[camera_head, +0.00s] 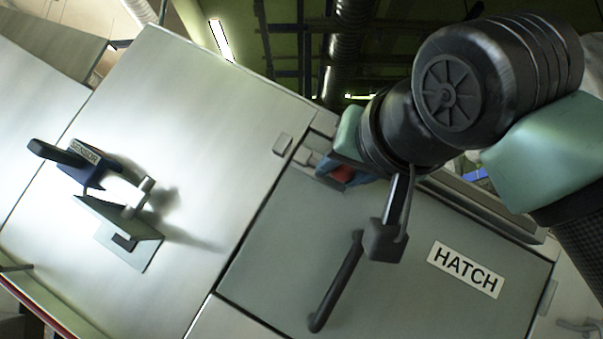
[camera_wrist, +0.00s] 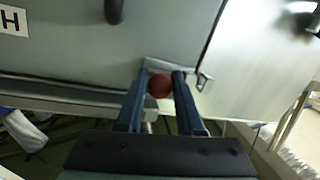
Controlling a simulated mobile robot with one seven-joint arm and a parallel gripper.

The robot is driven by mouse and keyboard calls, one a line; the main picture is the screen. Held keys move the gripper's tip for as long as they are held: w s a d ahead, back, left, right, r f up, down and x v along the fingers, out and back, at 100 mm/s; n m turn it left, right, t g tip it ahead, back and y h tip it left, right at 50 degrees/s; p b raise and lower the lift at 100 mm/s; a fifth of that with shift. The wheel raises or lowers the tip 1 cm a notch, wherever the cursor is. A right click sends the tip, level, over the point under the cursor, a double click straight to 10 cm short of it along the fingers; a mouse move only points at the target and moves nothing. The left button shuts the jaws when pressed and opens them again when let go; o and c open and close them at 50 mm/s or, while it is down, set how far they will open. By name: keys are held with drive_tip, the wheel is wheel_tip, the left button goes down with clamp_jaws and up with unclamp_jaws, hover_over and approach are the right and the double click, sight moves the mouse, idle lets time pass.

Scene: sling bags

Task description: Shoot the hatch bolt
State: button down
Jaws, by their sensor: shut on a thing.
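The grey hatch (camera_head: 290,235) is a flat panel labelled HATCH, with a dark bar handle (camera_head: 336,285). It looks closed in its frame. The bolt (camera_head: 308,157) sits at the hatch's upper left corner, and its red round knob (camera_head: 342,173) shows partly behind my gripper. In the wrist view the knob (camera_wrist: 160,86) sits between the two blue fingers of my gripper (camera_wrist: 160,76), which are shut on it. A small keeper (camera_head: 283,144) is on the pale panel beside the hatch edge; it also shows in the wrist view (camera_wrist: 204,82). Whether the bolt reaches into the keeper I cannot tell.
A pale panel (camera_head: 190,80) left of the hatch carries a bracket (camera_head: 130,235) and a dark blue part labelled SENSOR (camera_head: 88,160). The hatch handle stands out below my arm. Pipes and beams (camera_head: 345,50) run behind.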

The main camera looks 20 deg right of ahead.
sight(311, 165)
idle(0.6)
drive_tip(key=shift+w+a+r, duration=0.2)
drive_tip(key=shift+a+r, duration=0.25)
drive_tip(key=shift+a, duration=0.3)
drive_tip(key=shift+w+a+r, duration=0.2)
drive_tip(key=shift+a+r, duration=0.2)
drive_tip(key=shift+a, duration=0.3)
drive_tip(key=shift+d, duration=0.1)
drive_tip(key=shift+r, duration=0.1)
drive_tip(key=c, duration=0.8)
unclamp_jaws()
drive_tip(key=shift+o, duration=1.3)
drive_tip(key=shift+w+a, duration=0.1)
drive_tip(key=shift+a, duration=0.1)
drive_tip(key=shift+d, duration=0.2)
